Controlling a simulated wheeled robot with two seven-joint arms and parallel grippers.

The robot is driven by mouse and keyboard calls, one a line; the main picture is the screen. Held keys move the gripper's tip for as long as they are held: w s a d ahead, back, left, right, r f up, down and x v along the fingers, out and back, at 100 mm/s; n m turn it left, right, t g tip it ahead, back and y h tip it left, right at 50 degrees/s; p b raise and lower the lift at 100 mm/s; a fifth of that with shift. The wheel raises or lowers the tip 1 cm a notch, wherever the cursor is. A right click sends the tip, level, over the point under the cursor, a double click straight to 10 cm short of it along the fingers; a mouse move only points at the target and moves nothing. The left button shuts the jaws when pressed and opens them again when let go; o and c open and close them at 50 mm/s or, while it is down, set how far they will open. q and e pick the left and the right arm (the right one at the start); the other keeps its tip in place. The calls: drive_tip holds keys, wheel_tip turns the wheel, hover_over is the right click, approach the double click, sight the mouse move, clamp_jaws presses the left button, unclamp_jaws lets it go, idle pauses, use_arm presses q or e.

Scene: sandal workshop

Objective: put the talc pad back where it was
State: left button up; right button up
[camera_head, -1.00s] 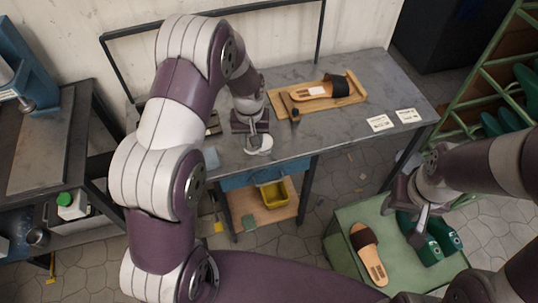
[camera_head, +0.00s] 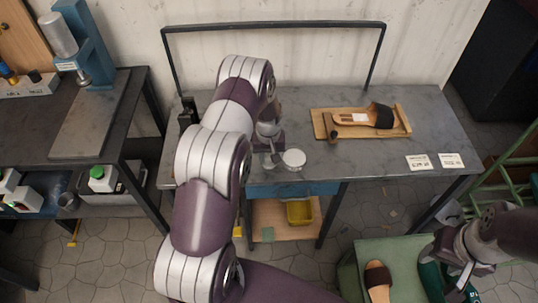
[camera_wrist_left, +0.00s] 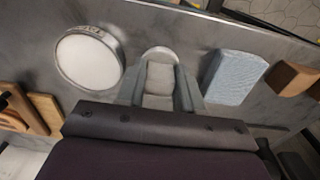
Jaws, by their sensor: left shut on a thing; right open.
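My left gripper (camera_head: 271,163) is over the front part of the grey bench, just left of a round white-topped tin (camera_head: 294,158). In the left wrist view its fingers (camera_wrist_left: 160,92) are shut on a small pale pad (camera_wrist_left: 160,54), taken to be the talc pad. The fingers hide much of the pad, and I cannot tell whether it touches the bench. The tin (camera_wrist_left: 88,60) lies beside it, apart from the fingers. My right gripper (camera_head: 460,282) is open at the lower right, by green footwear (camera_head: 432,274).
A blue-grey block (camera_wrist_left: 235,76) and a brown block (camera_wrist_left: 293,78) lie on the other side of the pad. A sandal (camera_head: 365,117) rests on a wooden board (camera_head: 401,121) on the bench (camera_head: 440,115). White cards (camera_head: 418,162) lie at the bench's right. A green table (camera_head: 352,265) stands in front.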

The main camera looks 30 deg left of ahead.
sight(268, 157)
use_arm(q)
drive_tip(key=shift+f, duration=0.2)
drive_tip(key=o, duration=0.9)
drive_tip(key=shift+o, duration=0.2)
drive_tip(key=shift+r, duration=0.15)
wheel_tip(268, 157, up, 12)
drive_tip(key=s+d+r+m, duration=0.3)
drive_tip(key=s+d, duration=0.3)
drive_tip(key=s, duration=0.3)
drive_tip(key=s+d+r+m+t, duration=0.1)
drive_tip(key=s+d+r+m, duration=0.2)
drive_tip(key=s+d+r, duration=0.3)
drive_tip(key=s, duration=0.4)
drive_tip(key=shift+s+b, duration=0.3)
drive_tip(key=shift+b, duration=0.1)
